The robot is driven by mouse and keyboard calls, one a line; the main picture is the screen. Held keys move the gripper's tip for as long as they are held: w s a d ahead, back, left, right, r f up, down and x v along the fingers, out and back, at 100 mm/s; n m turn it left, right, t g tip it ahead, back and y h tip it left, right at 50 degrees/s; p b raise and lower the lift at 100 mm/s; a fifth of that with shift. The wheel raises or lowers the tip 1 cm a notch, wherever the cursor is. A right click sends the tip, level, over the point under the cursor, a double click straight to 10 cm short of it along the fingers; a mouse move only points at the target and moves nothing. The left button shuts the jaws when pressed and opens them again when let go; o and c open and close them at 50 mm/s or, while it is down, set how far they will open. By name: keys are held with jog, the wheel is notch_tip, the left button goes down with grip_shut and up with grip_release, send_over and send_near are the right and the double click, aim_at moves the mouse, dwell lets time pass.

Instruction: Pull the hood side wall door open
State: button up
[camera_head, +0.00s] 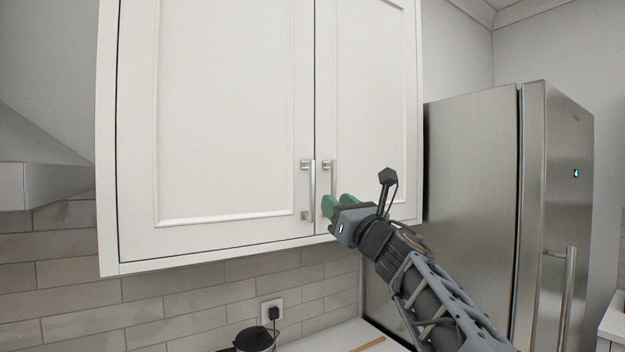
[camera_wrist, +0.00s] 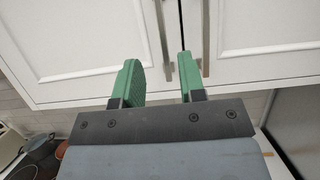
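The white wall cabinet has two closed doors. The left door (camera_head: 215,110), on the side of the hood, has a vertical metal handle (camera_head: 312,190) at its lower right edge. The right door (camera_head: 375,110) has its own handle (camera_head: 328,165) just beside it. My gripper (camera_head: 338,203) is open, its green fingers up near the lower ends of the handles. In the wrist view my gripper (camera_wrist: 158,60) shows a wide gap, with the left door's handle (camera_wrist: 163,40) lined up between the fingers. The right door's handle (camera_wrist: 205,40) lies outside the right finger. I cannot tell whether anything touches.
The range hood (camera_head: 35,185) is left of the cabinet. A steel fridge (camera_head: 470,190) stands to the right. Below are a tiled wall, an outlet with a plug (camera_head: 272,310), a dark pot (camera_head: 254,340) and a white counter (camera_head: 325,338).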

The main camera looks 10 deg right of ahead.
aim_at(313, 183)
jog(key=p+x, duration=0.4)
jog(key=x, duration=0.5)
jog(key=shift+w+r, duration=0.15)
jog(key=shift+w, duration=0.05)
jog(key=shift+p+x, duration=0.7)
jog(key=shift+x, duration=0.25)
jog(key=shift+c, duration=0.5)
grip_shut()
